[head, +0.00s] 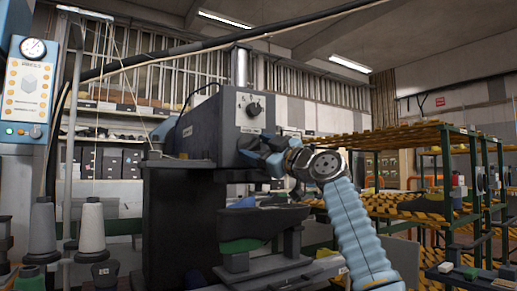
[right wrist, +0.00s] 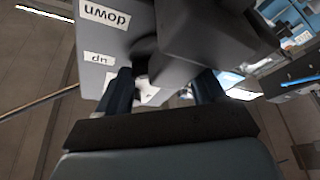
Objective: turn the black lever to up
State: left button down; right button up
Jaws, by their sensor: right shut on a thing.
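The black lever (right wrist: 190,45) shows in the right wrist view as a dark block on the front of a grey machine (head: 208,128). The labels "down" (right wrist: 105,15) and "up" (right wrist: 98,58) read upside down there. In the head view the gripper hides most of the lever. My left gripper is in neither view.
A dark shoe last (head: 262,220) stands under the machine head. Thread cones (head: 92,228) are at left. Yellow-and-black shelves (head: 405,140) stand at right.

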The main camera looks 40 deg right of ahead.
jog(key=o, duration=0.8)
jog(key=shift+c, duration=0.2)
jog(key=shift+s+f, duration=0.15)
jog(key=b+v, duration=0.8)
jog(key=v, duration=0.5)
jog(key=shift+s+b, duration=0.2)
jog(key=shift+b, duration=0.1)
